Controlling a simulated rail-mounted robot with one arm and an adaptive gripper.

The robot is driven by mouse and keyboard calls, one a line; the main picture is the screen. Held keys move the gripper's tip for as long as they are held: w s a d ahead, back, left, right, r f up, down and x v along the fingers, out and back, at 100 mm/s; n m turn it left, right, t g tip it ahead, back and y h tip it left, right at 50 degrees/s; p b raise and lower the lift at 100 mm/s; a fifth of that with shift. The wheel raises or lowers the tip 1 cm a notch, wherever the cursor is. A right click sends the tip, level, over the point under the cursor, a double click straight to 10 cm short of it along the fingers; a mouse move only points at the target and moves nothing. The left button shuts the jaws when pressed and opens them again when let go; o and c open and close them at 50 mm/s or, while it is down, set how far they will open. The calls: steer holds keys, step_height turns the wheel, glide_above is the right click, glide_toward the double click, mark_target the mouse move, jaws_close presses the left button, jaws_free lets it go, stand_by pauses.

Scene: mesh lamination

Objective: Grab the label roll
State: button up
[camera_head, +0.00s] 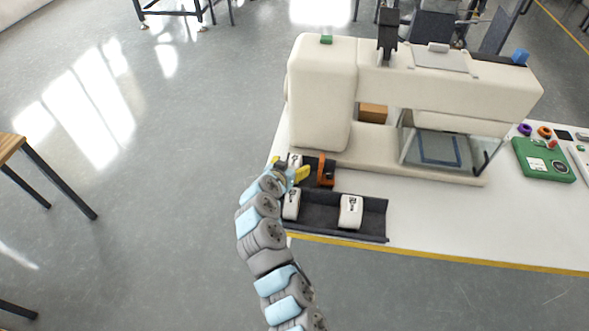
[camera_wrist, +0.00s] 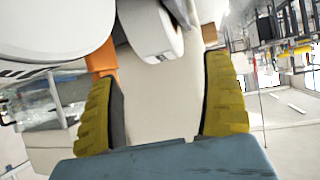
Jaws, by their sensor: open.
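White rounded rolls with black print, which look like label rolls, are at the table's left end in the head view. One roll (camera_head: 351,212) sits in the dark tray and another (camera_head: 291,207) stands at the tray's left. A third white piece (camera_head: 295,160) is partly hidden behind my gripper (camera_head: 293,173). In the wrist view my gripper (camera_wrist: 162,100) has its yellow fingers apart, with nothing held between them. A large white rounded thing (camera_wrist: 50,28) fills the upper left there, and a smaller white one (camera_wrist: 150,30) lies beyond the fingertips. I cannot tell which rolls these are.
An orange holder (camera_head: 326,171) stands just right of my gripper; an orange part also shows beside the left finger (camera_wrist: 103,60). The dark tray (camera_head: 318,225) lies at the table's front edge. A large cream machine (camera_head: 320,95) stands behind.

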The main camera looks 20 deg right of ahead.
mark_target(294, 161)
steer(key=shift+w, duration=0.1)
steer(key=shift+x, duration=1.25)
steer(key=shift+b+x, duration=0.35)
steer(key=shift+x, duration=0.9)
steer(key=shift+w+a, duration=0.15)
steer(key=shift+c, duration=0.3)
steer(key=c, duration=1.4)
